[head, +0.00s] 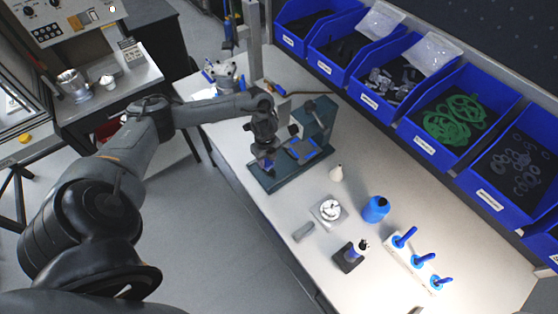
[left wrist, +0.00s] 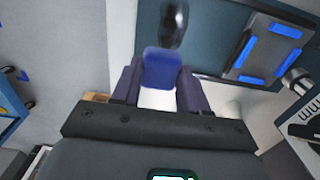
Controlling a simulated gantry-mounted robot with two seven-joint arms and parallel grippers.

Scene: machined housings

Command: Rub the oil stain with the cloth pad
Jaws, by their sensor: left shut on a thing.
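My left gripper (head: 268,168) is over the left part of the dark teal plate (head: 293,178) on the bench. In the left wrist view its two fingers (left wrist: 159,92) are shut on the cloth pad (left wrist: 162,68), which has a blue top part and a white part between the fingers. A glossy black patch (left wrist: 173,22), which looks like the oil stain, shows just beyond the pad over the teal plate. I cannot tell whether the pad touches the plate. My right gripper is in neither view.
A fixture with blue pads (head: 303,150) stands on the plate, right of the gripper. Blue bins (head: 452,118) line the back.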

